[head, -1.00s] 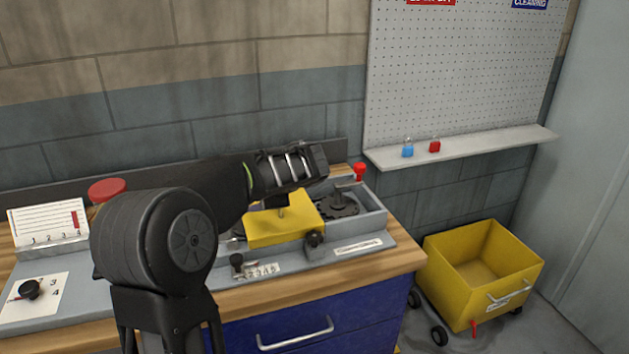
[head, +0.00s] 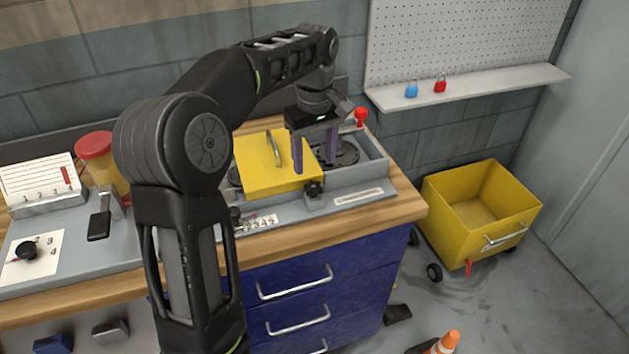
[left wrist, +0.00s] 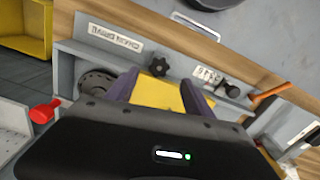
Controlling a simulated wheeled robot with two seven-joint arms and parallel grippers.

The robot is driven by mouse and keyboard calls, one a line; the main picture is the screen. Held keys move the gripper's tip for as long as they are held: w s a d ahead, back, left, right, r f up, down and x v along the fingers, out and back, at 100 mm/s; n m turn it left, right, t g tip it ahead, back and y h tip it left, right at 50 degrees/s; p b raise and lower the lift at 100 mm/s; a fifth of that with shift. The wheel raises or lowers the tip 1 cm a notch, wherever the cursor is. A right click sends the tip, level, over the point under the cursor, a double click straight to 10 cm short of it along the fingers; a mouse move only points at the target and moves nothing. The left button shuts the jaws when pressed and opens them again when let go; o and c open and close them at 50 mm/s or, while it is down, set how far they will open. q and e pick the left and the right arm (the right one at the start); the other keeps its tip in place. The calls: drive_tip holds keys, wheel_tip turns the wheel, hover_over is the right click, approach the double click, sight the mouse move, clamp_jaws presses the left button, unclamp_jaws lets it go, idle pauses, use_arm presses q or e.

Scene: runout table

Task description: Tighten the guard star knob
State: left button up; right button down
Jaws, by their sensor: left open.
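The black star knob (head: 314,189) sits at the front right of the yellow guard (head: 262,172), on the front wall of the grey housing. In the left wrist view the star knob (left wrist: 159,66) shows beyond and between my fingertips, apart from them. My left gripper (head: 314,166) is open and empty, with its two purple fingers pointing down over the guard's right side, behind and above the knob. It also shows in the left wrist view (left wrist: 160,84). My right gripper is in neither view.
A red knob (head: 361,116) stands at the housing's back right, near a dark round part (head: 347,153). Another black knob (left wrist: 217,84) is beside a number strip (head: 262,221). The guard carries a handle (head: 273,149). A yellow cart (head: 450,216) stands right of the table.

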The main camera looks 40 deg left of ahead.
sight(313, 187)
use_arm(q)
wheel_tip(313, 187, down, 8)
drive_tip(key=shift+r+p, duration=0.2)
drive_tip(key=shift+p, duration=0.2)
drive_tip(key=shift+c, duration=0.2)
clamp_jaws()
idle(0.4)
drive_tip(key=shift+m, duration=0.5)
drive_tip(key=shift+a+m, duration=0.15)
drive_tip(key=shift+m, duration=2.45)
